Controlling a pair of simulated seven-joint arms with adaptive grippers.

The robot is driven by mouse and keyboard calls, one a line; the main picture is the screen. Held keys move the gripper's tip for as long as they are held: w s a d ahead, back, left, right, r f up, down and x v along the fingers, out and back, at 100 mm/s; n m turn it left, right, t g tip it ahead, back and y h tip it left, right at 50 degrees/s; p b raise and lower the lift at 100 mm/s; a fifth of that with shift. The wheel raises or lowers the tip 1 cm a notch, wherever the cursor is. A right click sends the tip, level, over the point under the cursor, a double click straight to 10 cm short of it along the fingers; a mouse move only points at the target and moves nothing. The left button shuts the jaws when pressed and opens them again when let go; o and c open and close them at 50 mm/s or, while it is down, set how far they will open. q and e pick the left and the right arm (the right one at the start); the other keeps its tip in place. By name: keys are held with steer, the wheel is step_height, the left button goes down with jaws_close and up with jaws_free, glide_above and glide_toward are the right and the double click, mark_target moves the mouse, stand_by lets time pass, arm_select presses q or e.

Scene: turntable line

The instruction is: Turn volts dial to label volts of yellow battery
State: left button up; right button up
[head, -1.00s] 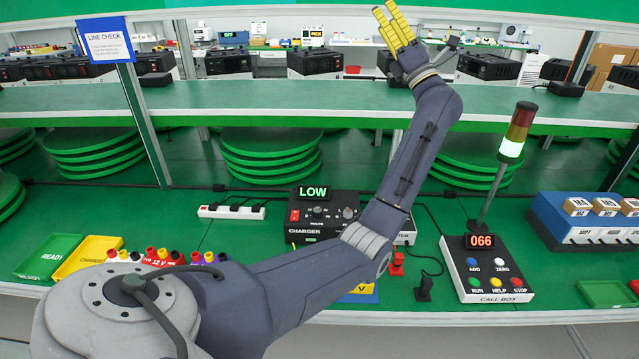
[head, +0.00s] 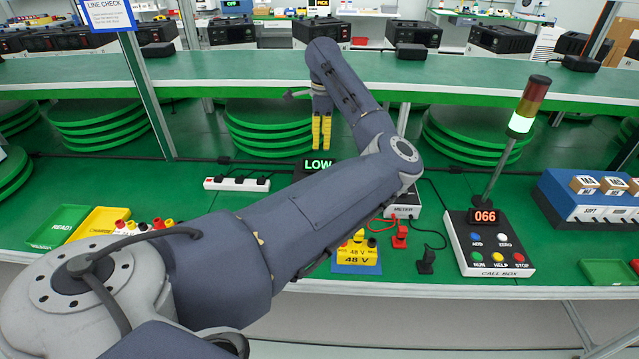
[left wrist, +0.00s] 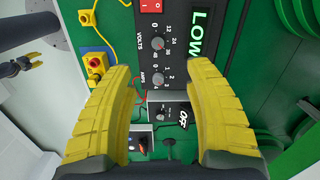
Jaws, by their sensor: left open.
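The yellow battery (head: 357,257), labelled 48 V, stands on a blue mat at the bench front. It also shows in the left wrist view (left wrist: 95,66). The charger's green LOW display (head: 318,164) shows in the head view, but my left arm hides most of its front. In the left wrist view the volts dial (left wrist: 156,46) is a grey knob beside printed numbers, above the amps dial (left wrist: 157,84). I cannot read its setting surely. My left gripper (head: 321,147) points down above the charger, open and empty, apart from the dials. A gripper (left wrist: 24,67), seemingly my right, shows small at the left edge.
A meter (head: 402,212) with leads stands right of the charger. A call box (head: 488,245) with a light tower stands further right. A power strip (head: 237,184) lies behind left. Green and yellow trays (head: 100,222) sit at the left.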

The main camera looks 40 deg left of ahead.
arm_select(q)
steer(key=shift+h, duration=0.3)
steer(key=f, duration=1.7)
steer(key=shift+w+d+f, duration=0.15)
steer(key=shift+d+f, duration=0.2)
steer(key=shift+f, duration=0.05)
steer(key=shift+o, duration=0.2)
jaws_close()
